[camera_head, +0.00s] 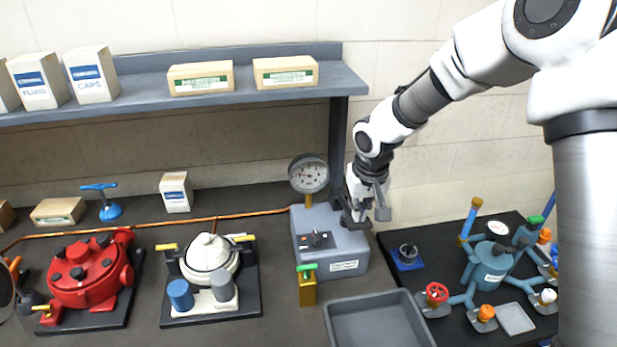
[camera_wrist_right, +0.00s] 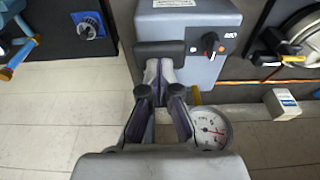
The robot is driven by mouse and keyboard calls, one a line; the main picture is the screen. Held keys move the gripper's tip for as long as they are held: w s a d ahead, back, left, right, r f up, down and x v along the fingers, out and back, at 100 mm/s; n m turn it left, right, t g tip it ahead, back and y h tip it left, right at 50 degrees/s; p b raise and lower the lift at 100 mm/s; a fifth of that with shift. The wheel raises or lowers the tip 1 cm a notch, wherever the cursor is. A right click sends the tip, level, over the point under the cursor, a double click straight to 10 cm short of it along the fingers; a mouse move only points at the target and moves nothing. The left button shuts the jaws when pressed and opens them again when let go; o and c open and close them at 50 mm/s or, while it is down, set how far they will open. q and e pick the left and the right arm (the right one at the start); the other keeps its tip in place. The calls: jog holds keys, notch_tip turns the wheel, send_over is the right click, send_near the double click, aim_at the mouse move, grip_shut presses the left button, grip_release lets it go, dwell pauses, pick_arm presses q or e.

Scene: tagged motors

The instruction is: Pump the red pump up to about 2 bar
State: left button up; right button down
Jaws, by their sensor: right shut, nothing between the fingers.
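The red pump (camera_head: 88,272) stands on a dark base plate at the left in the head view. A grey box (camera_head: 330,245) with a dial and a switch stands right of centre. A round gauge (camera_head: 309,173) rises behind it. The gauge also shows in the right wrist view (camera_wrist_right: 209,131), with its needle too small to read surely. A black padded bar (camera_wrist_right: 160,53) sticks out at the side of the grey box. My right gripper (camera_wrist_right: 163,82) is shut and empty, its fingertips close to the bar; I cannot tell whether they touch. My left gripper is out of view.
A copper pipe (camera_head: 150,222) runs along the wall towards the grey box. A white pump (camera_head: 210,258) stands between the box and the red pump. A grey tray (camera_head: 378,322) lies in front. A shelf (camera_head: 220,88) with boxes hangs above. A teal unit (camera_head: 490,262) stands at right.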

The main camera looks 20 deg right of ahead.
aim_at(358, 224)
jog(key=shift+f+b, duration=1.3)
jog(key=shift+f, duration=0.55)
notch_tip(358, 224, up, 5)
jog(key=p, duration=0.4)
notch_tip(358, 224, up, 5)
jog(key=p, duration=0.5)
jog(key=shift+r, duration=0.2)
jog(key=shift+f, duration=0.1)
jog(key=shift+w, duration=0.1)
